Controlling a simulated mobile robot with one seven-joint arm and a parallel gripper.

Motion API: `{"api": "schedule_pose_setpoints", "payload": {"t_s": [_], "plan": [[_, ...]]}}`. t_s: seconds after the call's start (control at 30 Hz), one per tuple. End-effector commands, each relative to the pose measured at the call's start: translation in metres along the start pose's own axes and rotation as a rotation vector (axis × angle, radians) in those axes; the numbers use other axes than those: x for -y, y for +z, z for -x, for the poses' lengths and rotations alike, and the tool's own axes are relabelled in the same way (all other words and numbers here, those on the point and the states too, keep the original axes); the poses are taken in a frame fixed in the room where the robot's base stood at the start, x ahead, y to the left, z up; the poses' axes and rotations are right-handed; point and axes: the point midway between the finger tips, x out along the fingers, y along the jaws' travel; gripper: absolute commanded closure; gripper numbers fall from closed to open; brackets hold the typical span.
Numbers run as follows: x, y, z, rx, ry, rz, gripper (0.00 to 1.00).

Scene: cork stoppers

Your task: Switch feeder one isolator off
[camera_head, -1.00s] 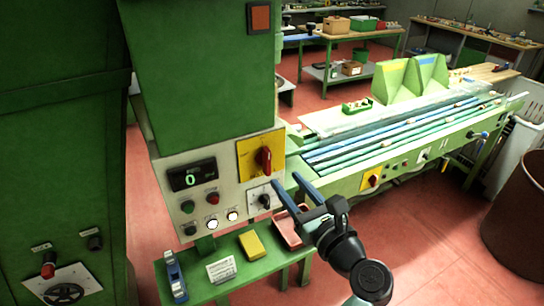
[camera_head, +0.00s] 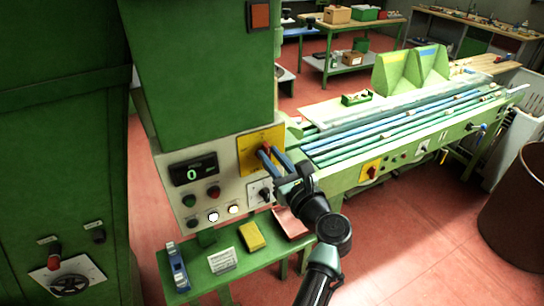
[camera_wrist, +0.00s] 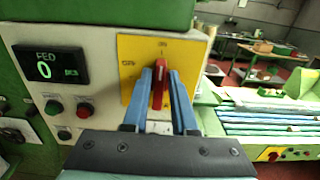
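The feeder isolator is a red rotary handle (camera_wrist: 158,85) on a yellow plate (camera_wrist: 130,62) set in the pale control panel (camera_head: 220,176). In the wrist view the handle stands near vertical between the two blue fingers of my gripper (camera_wrist: 163,75). The fingers are apart, one on each side of the handle; I cannot tell whether either touches it. In the head view my gripper (camera_head: 268,152) reaches up to the yellow plate (camera_head: 247,146) and its fingers partly hide the handle. Some of the plate's lettering is too small to read.
A display reading 0 (camera_wrist: 50,65) and several push buttons sit left of the plate. A smaller black switch (camera_head: 264,194) sits below it. A green bench (camera_head: 205,285) with a yellow block (camera_head: 251,237) stands beneath. A long conveyor (camera_head: 400,140) extends right.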

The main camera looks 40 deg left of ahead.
Motion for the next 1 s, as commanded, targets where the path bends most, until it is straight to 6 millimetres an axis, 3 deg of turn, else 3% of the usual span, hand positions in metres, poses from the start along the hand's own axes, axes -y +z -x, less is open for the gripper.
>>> {"api": "schedule_pose_setpoints", "payload": {"t_s": [0.03, 0.13, 0.63, 1.0], "plan": [[0.0, -0.0001, 0.0002, 0.0, 0.0, 0.0, 0.85], [0.0, -0.0001, 0.0002, 0.0, 0.0, 0.0, 1.0], [-0.0007, -0.0014, 0.0004, 0.0, 0.0, 0.038, 1.0], [-0.0047, -0.0047, 0.0008, 0.0, -0.001, 0.291, 1.0]]}}
